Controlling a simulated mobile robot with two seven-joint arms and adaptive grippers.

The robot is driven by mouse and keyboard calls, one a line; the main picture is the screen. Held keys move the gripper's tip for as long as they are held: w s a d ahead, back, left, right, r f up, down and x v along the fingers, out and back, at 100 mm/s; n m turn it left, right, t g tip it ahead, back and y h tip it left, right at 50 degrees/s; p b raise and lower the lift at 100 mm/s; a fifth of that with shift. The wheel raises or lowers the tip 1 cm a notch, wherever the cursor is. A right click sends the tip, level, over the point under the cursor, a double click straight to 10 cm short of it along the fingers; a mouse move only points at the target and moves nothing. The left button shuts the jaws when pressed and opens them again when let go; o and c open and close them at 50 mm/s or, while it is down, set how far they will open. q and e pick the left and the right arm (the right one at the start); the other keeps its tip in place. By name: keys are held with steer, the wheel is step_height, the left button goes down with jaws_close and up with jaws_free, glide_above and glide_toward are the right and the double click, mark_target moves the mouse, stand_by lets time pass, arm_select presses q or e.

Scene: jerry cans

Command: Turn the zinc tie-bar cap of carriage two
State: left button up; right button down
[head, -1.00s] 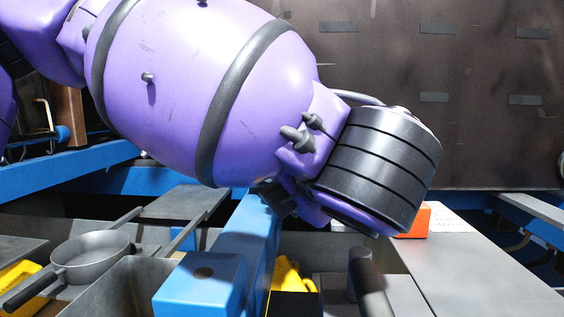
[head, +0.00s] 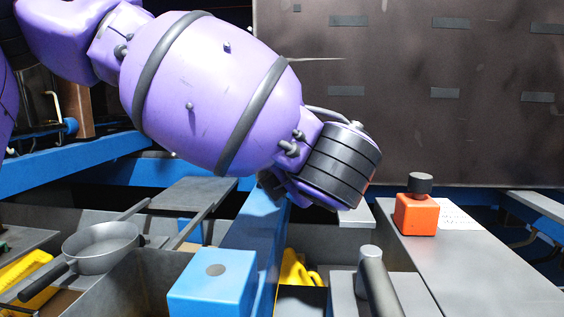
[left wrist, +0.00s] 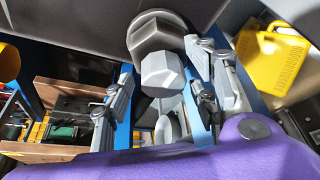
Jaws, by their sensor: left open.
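A grey faceted cap (left wrist: 162,72) shows in the left wrist view, with a wider round grey piece (left wrist: 155,32) behind it. I take it for the zinc tie-bar cap; no label is visible. My left gripper (left wrist: 160,80) is open, one finger on each side of the faceted cap. Whether either finger touches it I cannot tell. In the head view my purple left arm hides most of the gripper and the cap. My right gripper is not in view.
In the head view, an orange block with a black knob (head: 415,217) stands on the right grey surface. A grey pan (head: 100,250) lies left, beside a blue block (head: 212,285). A grey post (head: 375,280) stands in front. A yellow can (left wrist: 270,58) lies right in the left wrist view.

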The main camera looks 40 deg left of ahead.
arm_select(q)
steer(key=shift+c, duration=0.5)
steer(key=c, duration=1)
steer(key=shift+r, duration=0.1)
